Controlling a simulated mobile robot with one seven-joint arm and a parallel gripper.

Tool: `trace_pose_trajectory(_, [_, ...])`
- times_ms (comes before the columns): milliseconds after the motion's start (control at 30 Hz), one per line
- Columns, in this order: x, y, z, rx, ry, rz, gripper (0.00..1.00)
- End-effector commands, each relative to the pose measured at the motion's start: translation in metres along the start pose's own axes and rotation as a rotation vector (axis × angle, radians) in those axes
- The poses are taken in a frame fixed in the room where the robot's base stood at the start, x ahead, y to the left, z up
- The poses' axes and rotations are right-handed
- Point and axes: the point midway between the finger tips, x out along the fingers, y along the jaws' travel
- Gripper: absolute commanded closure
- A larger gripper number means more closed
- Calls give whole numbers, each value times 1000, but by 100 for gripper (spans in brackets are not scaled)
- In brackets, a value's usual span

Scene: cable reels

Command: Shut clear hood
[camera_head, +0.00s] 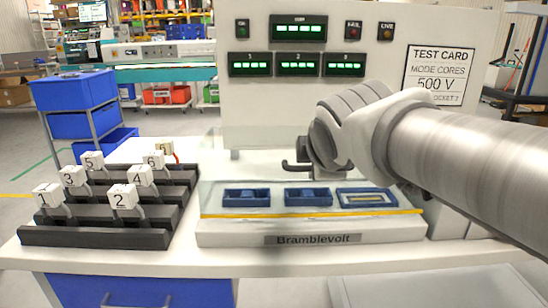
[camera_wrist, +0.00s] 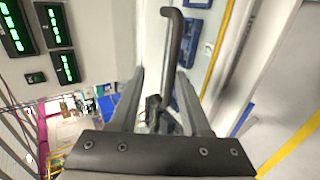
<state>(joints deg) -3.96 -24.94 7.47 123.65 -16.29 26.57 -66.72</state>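The clear hood (camera_head: 312,214) is a see-through cover with a yellow front strip, low over three blue sockets on the white Bramblevolt tester (camera_head: 225,236). Its exact tilt is hard to tell. The yellow strip also shows at the right of the wrist view. My gripper (camera_head: 312,165) is above and behind the sockets, in front of the upright panel. In the wrist view my gripper (camera_wrist: 160,72) has its fingers apart. A dark bent rod (camera_wrist: 174,52) runs between them, nearer the right finger, with a gap at the left. The rod shows in the head view as a small hook (camera_head: 292,168).
Black stepped racks (camera_head: 95,237) with several numbered white blocks stand left of the tester. The upright panel (camera_head: 250,105) with green displays rises behind it. Blue bins (camera_head: 72,92) stand beyond the bench at left. A narrow strip of bench in front is clear.

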Motion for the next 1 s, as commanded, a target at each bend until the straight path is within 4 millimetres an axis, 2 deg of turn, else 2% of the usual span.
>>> trace_pose_trajectory(233, [-3,3,0,0,1,6,56])
trace_pose_trajectory(367, [-14,5,-1,-1,2,9,56])
trace_pose_trajectory(567, [-50,6,-1,-1,3,10,56])
trace_pose_trajectory(1000, [-141,4,-1,-1,3,8,56])
